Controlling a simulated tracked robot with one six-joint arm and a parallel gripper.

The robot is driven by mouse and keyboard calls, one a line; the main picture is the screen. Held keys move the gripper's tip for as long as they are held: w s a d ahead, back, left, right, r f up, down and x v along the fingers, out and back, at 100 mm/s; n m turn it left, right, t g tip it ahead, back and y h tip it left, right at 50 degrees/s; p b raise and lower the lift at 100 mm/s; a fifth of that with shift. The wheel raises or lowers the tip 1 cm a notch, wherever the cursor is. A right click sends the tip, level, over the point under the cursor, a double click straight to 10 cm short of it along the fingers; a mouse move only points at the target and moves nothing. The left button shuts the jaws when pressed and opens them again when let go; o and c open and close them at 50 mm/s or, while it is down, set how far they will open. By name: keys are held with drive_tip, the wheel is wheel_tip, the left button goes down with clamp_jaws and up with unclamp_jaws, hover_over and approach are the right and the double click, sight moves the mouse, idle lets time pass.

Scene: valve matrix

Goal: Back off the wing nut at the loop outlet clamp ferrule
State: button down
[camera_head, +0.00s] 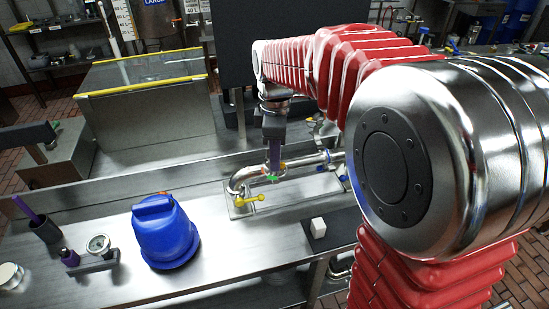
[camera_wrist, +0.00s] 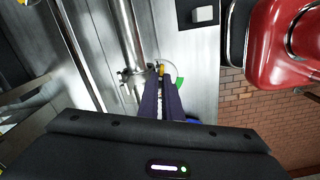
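A polished pipe loop (camera_head: 243,180) lies on a metal plate on the bench; its straight run (camera_wrist: 127,30) shows in the wrist view. A clamp (camera_wrist: 128,76) sits around the pipe there. A small yellow part (camera_wrist: 160,69) shows at my fingertips, and a green part (camera_wrist: 180,83) lies just right of them; I cannot tell whether either is the wing nut. My gripper (camera_head: 273,171) points down at the pipe with its purple fingers close together; they also show in the wrist view (camera_wrist: 162,82). The tips hide what lies between them, so a grip is unclear.
A yellow-handled valve (camera_head: 250,200) is on the near end of the pipe. A blue container (camera_head: 166,234), a gauge (camera_head: 98,244) and a purple-topped bottle (camera_head: 69,258) stand to the left. A white cube (camera_head: 318,227) sits on a dark pad. Bare bench lies around the blue container.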

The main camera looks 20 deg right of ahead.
drive_tip(key=shift+n, duration=0.8)
drive_tip(key=c, duration=1.9)
unclamp_jaws()
drive_tip(key=shift+c, duration=0.2)
drive_tip(key=shift+r, duration=0.15)
wheel_tip(320, 180, up, 13)
drive_tip(key=shift+r, duration=0.2)
drive_tip(key=shift+w, duration=0.1)
